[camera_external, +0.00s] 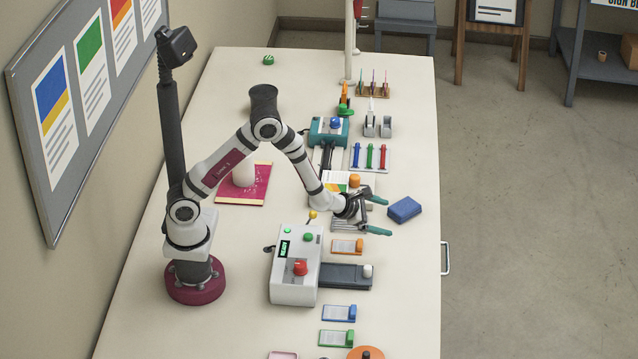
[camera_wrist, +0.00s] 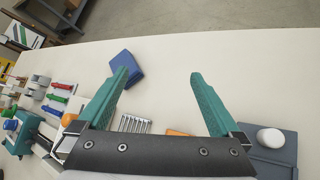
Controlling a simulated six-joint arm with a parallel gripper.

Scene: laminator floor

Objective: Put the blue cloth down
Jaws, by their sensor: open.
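The blue cloth (camera_external: 404,210) is a folded blue block lying on the cream table near its right edge. It also shows in the wrist view (camera_wrist: 124,66), just beyond the tip of the left finger, partly hidden by it. My gripper (camera_external: 381,216) is open, with teal fingers pointing towards the table's right edge. In the wrist view the space between the fingertips (camera_wrist: 162,76) is empty. The cloth lies beside the fingers, not between them.
A grey-white machine (camera_external: 296,267) with a red knob stands near my base. A dark grey plate (camera_external: 346,276) with a white knob lies beside it. An orange clip tag (camera_external: 347,246) is near the gripper. Red, green and blue pens (camera_external: 369,157) lie farther back. The table's right strip is clear.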

